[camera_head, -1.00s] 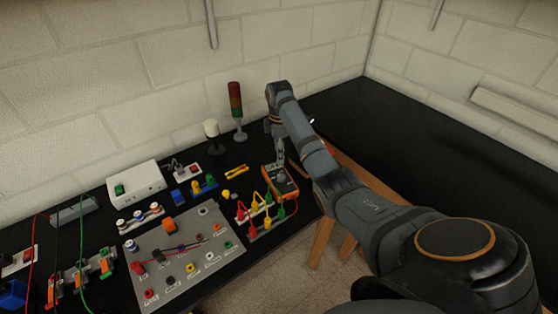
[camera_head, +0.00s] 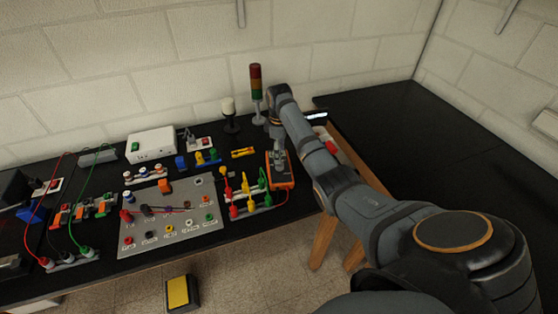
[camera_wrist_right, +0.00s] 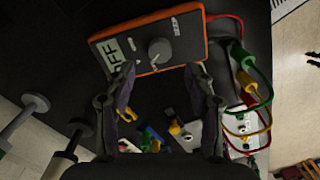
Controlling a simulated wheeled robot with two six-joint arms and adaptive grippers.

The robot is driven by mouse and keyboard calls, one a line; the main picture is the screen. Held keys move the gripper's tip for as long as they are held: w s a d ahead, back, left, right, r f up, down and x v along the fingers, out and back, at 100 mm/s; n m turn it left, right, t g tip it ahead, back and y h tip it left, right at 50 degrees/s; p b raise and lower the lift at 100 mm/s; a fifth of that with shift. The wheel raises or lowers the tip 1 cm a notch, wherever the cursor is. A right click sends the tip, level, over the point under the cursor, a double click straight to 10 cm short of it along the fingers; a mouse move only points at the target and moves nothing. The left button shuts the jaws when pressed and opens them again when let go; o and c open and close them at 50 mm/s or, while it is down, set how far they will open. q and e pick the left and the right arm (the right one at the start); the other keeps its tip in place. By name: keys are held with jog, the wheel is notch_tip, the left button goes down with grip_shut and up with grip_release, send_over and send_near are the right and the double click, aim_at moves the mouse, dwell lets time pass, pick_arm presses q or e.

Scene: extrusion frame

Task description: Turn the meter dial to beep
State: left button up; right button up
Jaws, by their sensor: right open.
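The orange multimeter (camera_head: 287,181) lies on the black bench near its right end. In the right wrist view the meter (camera_wrist_right: 187,50) shows its grey face, a display reading "OFF" and a round grey dial (camera_wrist_right: 160,51). My right gripper (camera_head: 280,160) is over the meter and hides part of its face in the head view. In the wrist view the right gripper (camera_wrist_right: 162,95) is open, its two fingers apart near the meter's edge with the dial beyond the tips. Nothing is between the fingers. My left gripper is not in view.
Red, yellow and green leads (camera_head: 240,190) plug into a white strip beside the meter. A grey socket panel (camera_head: 175,240) lies to the left. A red-amber-green signal tower (camera_head: 256,85) and a white-topped post (camera_head: 229,108) stand behind. The bench edge is close in front.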

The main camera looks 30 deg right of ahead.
aim_at(281, 165)
jog(key=f, duration=0.4)
jog(key=shift+s+d+f+p, duration=0.2)
jog(key=shift+s+f+p, duration=0.05)
jog(key=shift+p, duration=0.1)
jog(key=shift+f, duration=0.35)
jog(key=shift+w+a+f, duration=0.15)
jog(key=shift+f, duration=0.05)
jog(key=shift+c, duration=0.3)
jog(key=c, duration=0.5)
grip_shut()
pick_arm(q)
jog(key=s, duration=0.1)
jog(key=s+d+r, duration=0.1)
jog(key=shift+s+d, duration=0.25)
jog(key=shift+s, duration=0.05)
